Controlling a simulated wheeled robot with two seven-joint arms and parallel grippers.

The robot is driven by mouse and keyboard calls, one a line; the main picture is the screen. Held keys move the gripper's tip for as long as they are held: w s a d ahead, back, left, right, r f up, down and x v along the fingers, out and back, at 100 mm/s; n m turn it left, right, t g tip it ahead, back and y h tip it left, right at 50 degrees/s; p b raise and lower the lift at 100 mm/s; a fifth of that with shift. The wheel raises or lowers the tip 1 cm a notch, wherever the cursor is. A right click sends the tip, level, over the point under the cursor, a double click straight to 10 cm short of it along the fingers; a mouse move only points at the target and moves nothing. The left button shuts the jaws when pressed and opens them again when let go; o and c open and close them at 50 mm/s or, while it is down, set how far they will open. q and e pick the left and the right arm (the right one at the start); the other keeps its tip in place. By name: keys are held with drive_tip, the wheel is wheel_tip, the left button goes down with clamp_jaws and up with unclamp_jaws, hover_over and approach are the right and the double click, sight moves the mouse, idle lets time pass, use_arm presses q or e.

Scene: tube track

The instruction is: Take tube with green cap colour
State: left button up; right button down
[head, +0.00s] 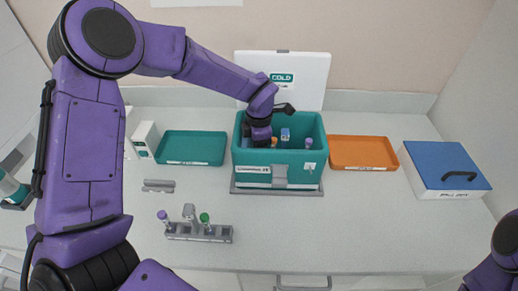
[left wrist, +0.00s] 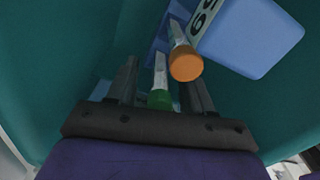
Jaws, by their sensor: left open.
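My left arm reaches down into the teal cold box (head: 308,178); its gripper is mostly hidden there in the head view. In the left wrist view my left gripper (left wrist: 160,78) is open. A tube with a green cap (left wrist: 160,99) lies between its two fingers, its cap near the palm. I cannot tell whether the fingers touch it. An orange-capped tube (left wrist: 186,66) is just beyond, to the right; its cap also shows in the head view (head: 274,142). Another green-capped tube (head: 205,218) stands in the grey rack (head: 215,236) on the bench. My right gripper is not in view.
A blue block (left wrist: 255,35) and a purple-capped tube (head: 308,143) are also in the cold box, whose white lid (head: 300,70) stands open behind. A teal tray (head: 192,147) is left, an orange tray (head: 362,152) and blue-lidded box (head: 443,165) right. The front bench is mostly clear.

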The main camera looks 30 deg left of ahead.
use_arm(q)
drive_tip(key=c, duration=0.9)
drive_tip(key=shift+r, duration=0.1)
drive_tip(key=shift+r, duration=0.35)
wheel_tip(320, 180, up, 9)
drive_tip(key=shift+f+b, duration=0.2)
drive_tip(key=shift+b, duration=0.95)
drive_tip(key=shift+r, duration=0.3)
